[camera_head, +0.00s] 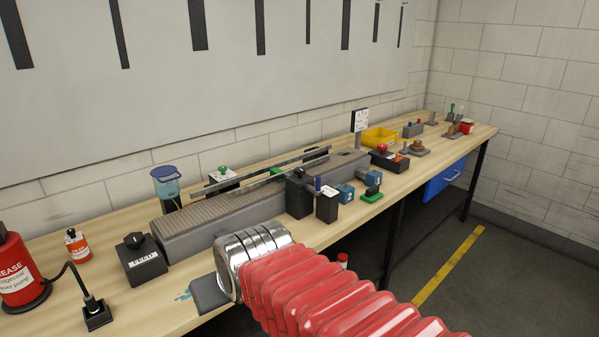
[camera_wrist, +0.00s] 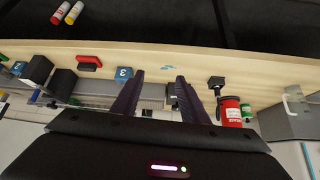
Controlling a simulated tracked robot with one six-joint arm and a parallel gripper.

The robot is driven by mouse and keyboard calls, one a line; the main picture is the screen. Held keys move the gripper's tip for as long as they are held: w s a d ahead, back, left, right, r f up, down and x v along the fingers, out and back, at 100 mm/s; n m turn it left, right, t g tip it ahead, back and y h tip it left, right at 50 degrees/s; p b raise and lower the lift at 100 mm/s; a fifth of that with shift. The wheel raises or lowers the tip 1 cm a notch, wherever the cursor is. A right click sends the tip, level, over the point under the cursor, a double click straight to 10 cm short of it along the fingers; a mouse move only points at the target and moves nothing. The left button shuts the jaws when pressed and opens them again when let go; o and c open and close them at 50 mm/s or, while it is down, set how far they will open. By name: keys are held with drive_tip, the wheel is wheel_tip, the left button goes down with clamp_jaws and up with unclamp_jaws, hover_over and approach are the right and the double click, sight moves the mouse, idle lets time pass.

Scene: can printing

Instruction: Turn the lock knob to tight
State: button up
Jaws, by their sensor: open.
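My gripper (camera_wrist: 160,78) is open, with its two dark fingers apart and nothing held between them. In the head view my gripper (camera_head: 208,293) is a grey shape at the bench's front edge, partly hidden by my silver cuff. A green knob (camera_head: 223,168) sits on a white-topped box behind the conveyor. No readable label tells which is the lock knob, and its setting is too small to read.
A grey conveyor (camera_head: 190,235) with rails runs along the bench. A red grease can (camera_head: 18,270) and an orange-and-white bottle (camera_head: 77,245) stand at left. Black boxes (camera_head: 299,195) and blue numbered blocks (camera_head: 346,194) stand at its right end. A yellow bin (camera_head: 379,137) is farther back.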

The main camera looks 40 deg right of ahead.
drive_tip(key=w+d+r+m+t+h, duration=0.1)
drive_tip(key=w+d+m+t+h, duration=0.15)
drive_tip(key=w+d, duration=0.85)
drive_tip(key=m+t+h, duration=0.4)
drive_tip(key=t+h, duration=0.1)
drive_tip(key=h, duration=0.2)
approach(300, 173)
drive_tip(key=s, duration=0.1)
drive_tip(key=shift+s+a+n, duration=0.15)
drive_tip(key=shift+a+n, duration=0.1)
drive_tip(key=shift+a, duration=0.25)
drive_tip(key=shift+x, duration=6.9)
drive_tip(key=shift+d, duration=0.1)
drive_tip(key=shift+c, duration=0.4)
